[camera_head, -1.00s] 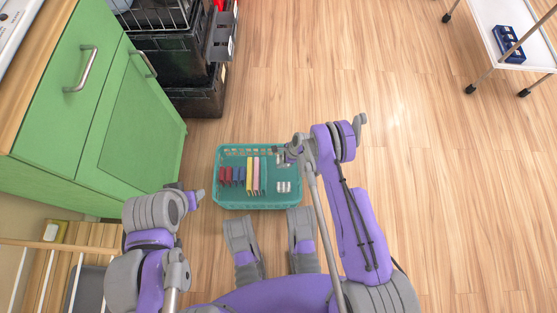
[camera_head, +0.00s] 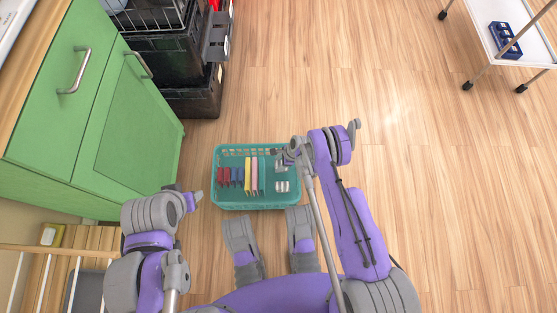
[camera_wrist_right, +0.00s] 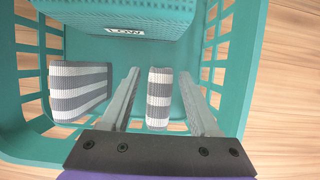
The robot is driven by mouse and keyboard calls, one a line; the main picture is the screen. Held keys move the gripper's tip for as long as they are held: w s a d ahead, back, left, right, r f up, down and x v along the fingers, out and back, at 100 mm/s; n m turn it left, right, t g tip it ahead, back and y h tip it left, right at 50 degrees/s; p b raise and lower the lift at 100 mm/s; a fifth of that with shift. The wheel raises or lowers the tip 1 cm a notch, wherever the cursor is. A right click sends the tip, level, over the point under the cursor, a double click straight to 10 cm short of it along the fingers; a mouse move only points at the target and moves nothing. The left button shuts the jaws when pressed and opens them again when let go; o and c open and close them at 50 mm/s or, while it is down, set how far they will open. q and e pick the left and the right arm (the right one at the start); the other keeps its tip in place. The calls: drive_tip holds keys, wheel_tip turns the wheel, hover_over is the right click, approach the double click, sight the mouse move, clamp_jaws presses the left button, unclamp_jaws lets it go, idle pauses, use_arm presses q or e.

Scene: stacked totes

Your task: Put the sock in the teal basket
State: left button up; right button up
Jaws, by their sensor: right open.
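The teal basket (camera_head: 256,206) stands on the floor in front of me. My right gripper (camera_head: 283,159) is over its right part. In the right wrist view the gripper (camera_wrist_right: 160,104) is open, its two fingers either side of a grey-and-white striped sock (camera_wrist_right: 158,88), with a gap on each side. A second striped sock (camera_wrist_right: 80,88) lies to the left of the fingers, beside the wall of the basket (camera_wrist_right: 255,75). In the head view small pale striped pieces (camera_head: 282,186) show in the basket's right part. My left gripper (camera_head: 194,198) is left of the basket, its jaws unclear.
Red and purple folded items (camera_head: 230,178), a yellow one (camera_head: 247,176) and a pink one (camera_head: 255,175) stand in the basket's left part. Green cabinets (camera_head: 120,125) and black crates (camera_head: 190,95) are on the left. A white cart (camera_head: 490,25) is at far right. The floor between is clear.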

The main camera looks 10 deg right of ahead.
drive_tip(key=p+v, duration=0.2)
drive_tip(key=v, duration=0.9)
drive_tip(key=shift+d+r+p, duration=0.2)
drive_tip(key=shift+r+p, duration=0.1)
drive_tip(key=shift+p, duration=0.05)
drive_tip(key=shift+r, duration=0.3)
wheel_tip(320, 180, up, 27)
drive_tip(key=s+d+n+t+h, duration=0.1)
drive_tip(key=d+n+h, duration=0.1)
drive_tip(key=n, duration=0.7)
drive_tip(key=s+d+r+n+t+h, duration=0.1)
drive_tip(key=s+r+n, duration=0.4)
drive_tip(key=s, duration=0.5)
drive_tip(key=s+d+r+n+t+h, duration=0.1)
drive_tip(key=s+r+n, duration=0.5)
drive_tip(key=s+r, duration=0.2)
drive_tip(key=s, duration=0.2)
drive_tip(key=shift+s+d+r+t, duration=0.2)
drive_tip(key=shift+s+r+t, duration=0.1)
drive_tip(key=shift+s+r, duration=0.05)
